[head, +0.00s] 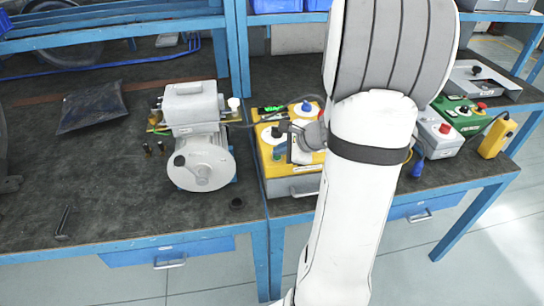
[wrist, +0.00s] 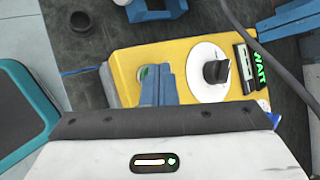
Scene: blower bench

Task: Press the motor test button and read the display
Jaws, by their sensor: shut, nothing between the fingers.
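The yellow test box (head: 277,166) stands on the bench right of the grey blower motor (head: 203,160). In the wrist view its yellow top (wrist: 126,58) carries a green button (wrist: 144,74), a white dial with a dark knob (wrist: 214,72) and a small display (wrist: 261,66) with green letters that read WAIT. My gripper (wrist: 163,72) is shut and empty, its blue fingers over the button's right side. They hide part of the button. I cannot tell whether they touch it or whether it is pressed. In the head view my arm hides the box's right side.
A dark pouch (head: 92,106) lies left of the motor. A grey box with a red button (head: 443,130), a green box (head: 468,116) and a yellow pendant (head: 497,136) stand right of my arm. A cable crosses the wrist view's upper right. The bench's front left is mostly clear.

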